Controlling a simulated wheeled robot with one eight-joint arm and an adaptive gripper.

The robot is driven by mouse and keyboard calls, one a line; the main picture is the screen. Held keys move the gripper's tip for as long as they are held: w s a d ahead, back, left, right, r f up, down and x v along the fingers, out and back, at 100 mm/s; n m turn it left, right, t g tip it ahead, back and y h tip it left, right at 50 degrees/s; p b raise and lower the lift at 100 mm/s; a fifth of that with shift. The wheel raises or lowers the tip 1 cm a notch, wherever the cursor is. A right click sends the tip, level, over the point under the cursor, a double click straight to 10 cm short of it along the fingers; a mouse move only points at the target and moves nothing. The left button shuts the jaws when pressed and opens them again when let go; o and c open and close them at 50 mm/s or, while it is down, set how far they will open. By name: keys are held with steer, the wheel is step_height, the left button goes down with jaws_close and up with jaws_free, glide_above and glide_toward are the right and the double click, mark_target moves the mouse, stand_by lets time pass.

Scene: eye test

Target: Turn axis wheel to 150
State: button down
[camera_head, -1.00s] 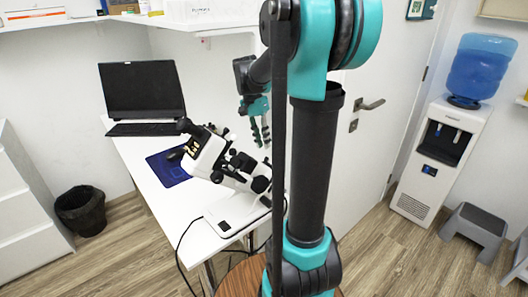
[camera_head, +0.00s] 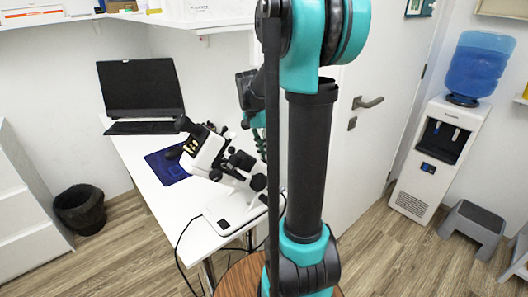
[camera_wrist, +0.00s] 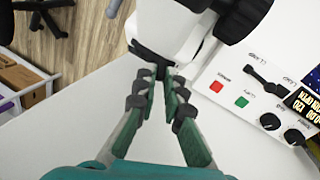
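A white and black optical instrument (camera_head: 205,152) stands on the white table (camera_head: 165,185). In the wrist view its white body (camera_wrist: 170,28) and a large black round part (camera_wrist: 240,15) are at the top. I cannot tell which part is the axis wheel, and no 150 mark is legible. My gripper (camera_wrist: 164,78) has its two green-padded fingers apart, with a narrow gap at the tips and nothing visibly held. The tips are just below the white body in the picture; contact is unclear. In the head view my arm mostly hides the gripper.
A control panel (camera_wrist: 240,118) with red and green buttons, a slider and black knobs lies right of the fingers. A dark display (camera_wrist: 306,100) with yellow text is at the right edge. A laptop (camera_head: 140,88) and blue mat (camera_head: 167,166) are on the table.

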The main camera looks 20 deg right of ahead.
steer(key=shift+w, duration=0.1)
steer(key=shift+w+a+f+n+g+h, duration=0.15)
steer(key=shift+w+a+n+g+h, duration=0.15)
steer(key=shift+n+g, duration=0.15)
steer(key=c, duration=1.9)
jaws_free()
steer(key=shift+s, duration=0.1)
